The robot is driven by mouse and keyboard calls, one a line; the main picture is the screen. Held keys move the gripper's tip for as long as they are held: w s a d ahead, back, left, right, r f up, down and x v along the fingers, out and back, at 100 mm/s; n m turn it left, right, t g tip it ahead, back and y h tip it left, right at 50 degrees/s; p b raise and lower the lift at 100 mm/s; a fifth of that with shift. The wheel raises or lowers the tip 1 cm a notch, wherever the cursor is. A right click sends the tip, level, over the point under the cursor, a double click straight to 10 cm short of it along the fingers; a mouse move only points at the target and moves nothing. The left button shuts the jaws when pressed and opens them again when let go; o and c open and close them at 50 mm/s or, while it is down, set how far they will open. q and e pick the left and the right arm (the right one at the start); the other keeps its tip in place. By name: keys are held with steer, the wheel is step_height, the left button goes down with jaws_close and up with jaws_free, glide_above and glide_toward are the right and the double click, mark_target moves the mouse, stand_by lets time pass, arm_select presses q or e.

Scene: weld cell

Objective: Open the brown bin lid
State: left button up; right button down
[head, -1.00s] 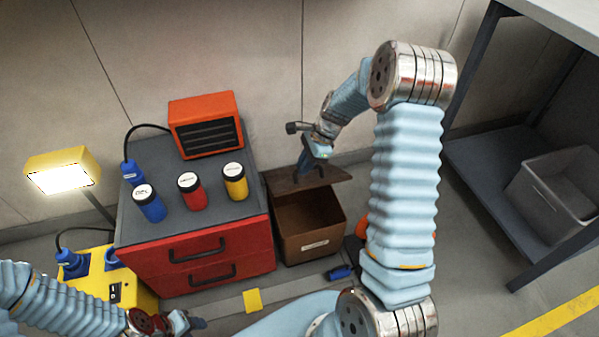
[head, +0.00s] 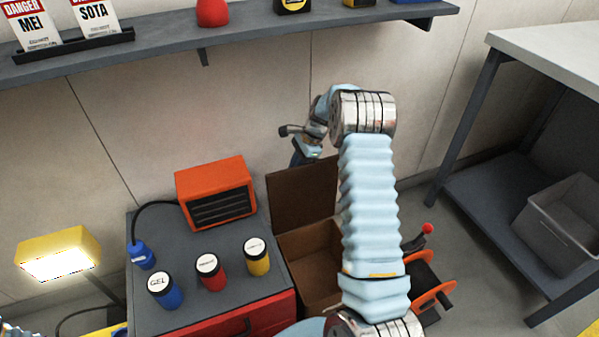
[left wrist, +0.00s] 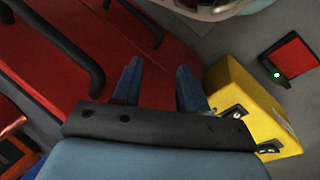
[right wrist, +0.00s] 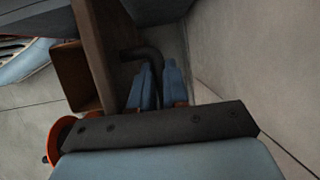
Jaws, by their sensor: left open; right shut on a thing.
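The brown bin (head: 312,270) stands right of the red cabinet, and its inside shows. Its brown lid (head: 302,197) stands steeply raised at the back of the bin, close to the wall. My right gripper (right wrist: 160,85) is shut on the lid's dark handle (right wrist: 145,52), on the wall side of the lid (right wrist: 98,55). In the head view the right gripper (head: 302,155) is at the lid's top edge, and my right arm hides part of the bin's right side. My left gripper (left wrist: 157,88) is open and empty, in front of the red drawers.
The cabinet top (head: 215,295) holds an orange heater (head: 215,193) and blue, red and yellow jars. A wall shelf (head: 240,35) runs above. A grey bench with a grey tub (head: 565,225) stands right. A yellow box (left wrist: 250,105) is near the left gripper.

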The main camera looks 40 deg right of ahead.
steer(key=shift+w+d+f, duration=0.1)
steer(key=shift+w+f, duration=0.15)
steer(key=shift+w, duration=0.8)
steer(key=shift+w+d+f, duration=0.1)
steer(key=shift+w+f, duration=0.15)
steer(key=shift+w, duration=0.8)
steer(key=c, duration=1.1)
jaws_free()
steer(key=shift+w+f, duration=0.2)
steer(key=shift+v, duration=7.45)
steer(key=shift+d+f, duration=0.1)
